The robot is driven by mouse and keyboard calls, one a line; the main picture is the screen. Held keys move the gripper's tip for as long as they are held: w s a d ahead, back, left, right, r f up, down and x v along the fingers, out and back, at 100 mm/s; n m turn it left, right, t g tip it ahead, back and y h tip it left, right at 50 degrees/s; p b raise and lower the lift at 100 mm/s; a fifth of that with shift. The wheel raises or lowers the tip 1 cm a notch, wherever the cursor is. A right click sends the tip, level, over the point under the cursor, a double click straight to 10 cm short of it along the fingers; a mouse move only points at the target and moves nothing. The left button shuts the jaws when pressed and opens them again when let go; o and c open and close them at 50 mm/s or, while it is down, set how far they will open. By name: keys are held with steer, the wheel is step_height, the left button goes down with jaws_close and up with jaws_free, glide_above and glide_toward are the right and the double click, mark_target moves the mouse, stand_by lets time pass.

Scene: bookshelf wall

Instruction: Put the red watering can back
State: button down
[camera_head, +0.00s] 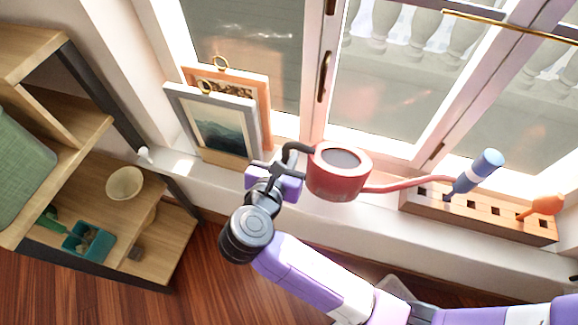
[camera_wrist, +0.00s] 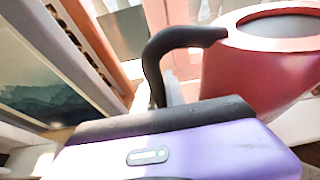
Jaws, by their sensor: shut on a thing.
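The red watering can (camera_head: 337,174) has a round open top, a long thin spout pointing right and a black curved handle (camera_head: 297,148) on its left. It is in front of the window, over the white sill. My gripper (camera_head: 277,177) is shut on the handle, left of the can's body. In the wrist view the can (camera_wrist: 262,62) fills the upper right, and its black handle (camera_wrist: 160,62) runs down behind my purple gripper (camera_wrist: 165,118). I cannot tell whether the can touches the sill.
Two framed pictures (camera_head: 212,128) lean on the sill close to the left of my gripper. A wooden block with holes (camera_head: 480,212) holds a blue-handled tool (camera_head: 478,170) and an orange piece (camera_head: 543,206) at right. A wooden shelf (camera_head: 90,170) with a bowl (camera_head: 124,183) stands at left.

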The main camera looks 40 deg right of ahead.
steer(key=shift+f+b, duration=0.75)
steer(key=shift+f, duration=1.5)
steer(key=c, duration=1.4)
jaws_free()
steer(key=shift+f, duration=0.15)
steer(key=shift+r, duration=0.2)
steer(key=p+v, duration=0.2)
steer(key=v, duration=1)
steer(key=shift+p, duration=0.3)
